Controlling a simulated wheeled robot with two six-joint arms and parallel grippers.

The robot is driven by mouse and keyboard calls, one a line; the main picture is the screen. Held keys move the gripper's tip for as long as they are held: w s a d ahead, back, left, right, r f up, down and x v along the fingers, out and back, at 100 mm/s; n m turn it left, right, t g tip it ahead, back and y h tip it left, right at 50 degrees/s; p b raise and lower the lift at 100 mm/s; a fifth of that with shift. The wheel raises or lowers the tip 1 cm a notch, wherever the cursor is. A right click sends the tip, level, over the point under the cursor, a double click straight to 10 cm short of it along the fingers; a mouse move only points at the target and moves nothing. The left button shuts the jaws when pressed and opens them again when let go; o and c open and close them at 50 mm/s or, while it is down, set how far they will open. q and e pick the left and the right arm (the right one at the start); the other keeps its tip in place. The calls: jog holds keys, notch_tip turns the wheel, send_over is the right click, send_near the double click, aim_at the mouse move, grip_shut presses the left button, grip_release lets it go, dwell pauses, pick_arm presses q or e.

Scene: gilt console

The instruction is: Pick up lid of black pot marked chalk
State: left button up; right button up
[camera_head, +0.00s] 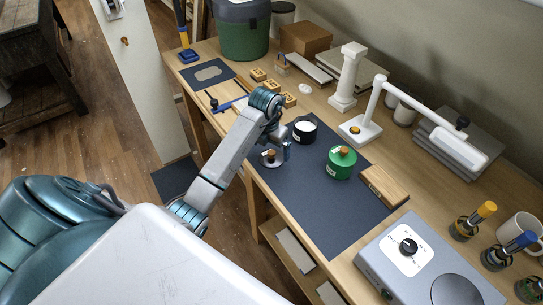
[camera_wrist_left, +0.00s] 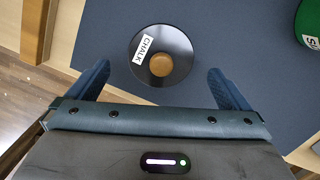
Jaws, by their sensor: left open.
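In the left wrist view the lid (camera_wrist_left: 138,70) shows a white label reading CHALK. My right gripper does not show.
A green pot (camera_head: 341,165) with a wooden knob stands to the right on the mat, beside a wooden block (camera_head: 384,186). A white lamp (camera_head: 361,129) and white column (camera_head: 348,78) stand behind. A grey device (camera_head: 430,262) is at the front right. The mat's front part is clear.

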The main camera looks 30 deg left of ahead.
aim_at(271, 152)
pick_arm(q)
jog(key=shift+w+f+p, duration=0.2)
jog(key=shift+f+p, duration=0.15)
jog(key=shift+f, duration=1.25)
jog(key=c, duration=1)
jog(key=shift+c, duration=0.2)
jog(key=shift+r, duration=0.1)
